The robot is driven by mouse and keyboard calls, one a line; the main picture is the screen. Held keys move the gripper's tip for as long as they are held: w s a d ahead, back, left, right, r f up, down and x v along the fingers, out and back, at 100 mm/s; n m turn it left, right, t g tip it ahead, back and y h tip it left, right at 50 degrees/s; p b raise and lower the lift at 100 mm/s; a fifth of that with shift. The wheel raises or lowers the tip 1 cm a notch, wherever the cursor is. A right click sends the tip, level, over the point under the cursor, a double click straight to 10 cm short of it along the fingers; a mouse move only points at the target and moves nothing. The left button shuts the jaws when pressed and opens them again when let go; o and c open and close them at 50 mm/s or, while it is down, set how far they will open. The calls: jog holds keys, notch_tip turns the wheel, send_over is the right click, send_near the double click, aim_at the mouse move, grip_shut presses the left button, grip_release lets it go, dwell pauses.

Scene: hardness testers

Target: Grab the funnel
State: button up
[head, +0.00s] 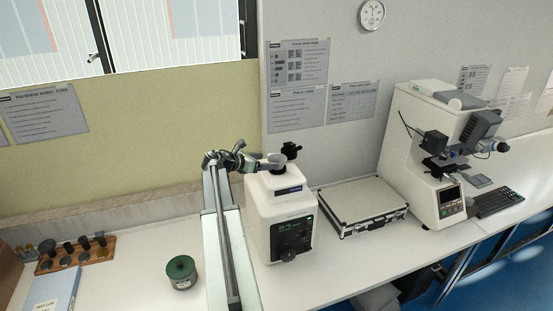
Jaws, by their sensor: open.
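My gripper (274,160) is at the far end of my arm, above the top of a white bench instrument (285,215) with a dark display. It is open, as far as its small size shows; nothing is clearly held in it. A small black piece (291,150) shows right beside the fingertips, over the instrument's top. I cannot tell whether it is the funnel or part of the instrument. No other clear funnel shape shows.
A green-lidded jar (182,272) stands left of my arm. A wooden rack (75,254) with several dark pieces and a blue book (52,290) lie farther left. A closed silver-edged case (362,205) and a large tester (425,150) stand right. The bench front beside the jar is clear.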

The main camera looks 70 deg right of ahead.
aim_at(281, 161)
jog(key=b+x, duration=0.3)
jog(key=x, duration=0.5)
jog(key=shift+w+a+f, duration=0.1)
jog(key=shift+w+f, duration=0.05)
jog(key=shift+f, duration=0.05)
jog(key=shift+a+r, duration=0.1)
jog(key=shift+c, duration=0.4)
jog(key=c, duration=1)
